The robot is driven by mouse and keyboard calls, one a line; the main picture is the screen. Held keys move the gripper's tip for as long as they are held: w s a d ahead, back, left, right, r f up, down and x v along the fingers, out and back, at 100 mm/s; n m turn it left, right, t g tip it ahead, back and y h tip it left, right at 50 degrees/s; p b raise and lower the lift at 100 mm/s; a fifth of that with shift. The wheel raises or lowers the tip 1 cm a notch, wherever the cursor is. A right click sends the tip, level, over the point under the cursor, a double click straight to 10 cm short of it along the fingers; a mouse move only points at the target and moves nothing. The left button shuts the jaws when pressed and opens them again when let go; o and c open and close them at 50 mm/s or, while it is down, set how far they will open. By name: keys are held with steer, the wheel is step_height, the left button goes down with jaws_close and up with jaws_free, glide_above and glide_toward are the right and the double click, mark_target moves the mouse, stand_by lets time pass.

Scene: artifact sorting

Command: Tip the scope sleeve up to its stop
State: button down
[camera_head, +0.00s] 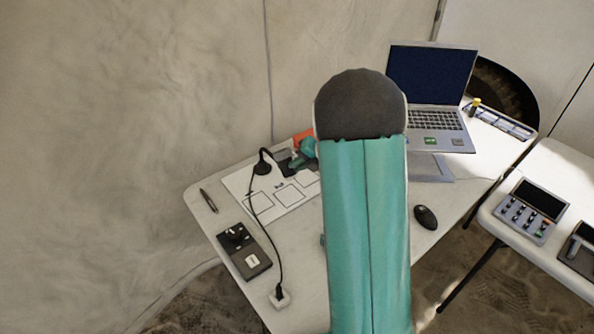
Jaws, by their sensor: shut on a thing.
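A small black scope (262,167) with a thin cable stands at the back left of the white table, over a white sheet (238,181) with printed boxes. Its sleeve is too small to make out clearly. My gripper (296,160) shows as a small teal and grey end just right of the scope, with an orange part behind it. It is shut on a dark part that I take for the scope sleeve. My own arm hides part of this spot, and the exact contact and the sleeve's tilt cannot be told.
The cable runs forward to a white block (280,297). A dark switch box (243,251) and a pen (208,201) lie at left. A laptop (431,90) on a stand, a mouse (426,217) and a blue-grey rack (497,122) are at right. A second table holds a control panel (530,211).

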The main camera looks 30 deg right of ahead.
steer(key=shift+w+r+g, duration=0.6)
steer(key=shift+r+g, duration=0.1)
steer(key=shift+g, duration=0.2)
steer(key=c, duration=1.5)
jaws_free()
steer(key=v, duration=1.3)
steer(key=shift+s+r, duration=0.15)
steer(key=shift+r, duration=0.3)
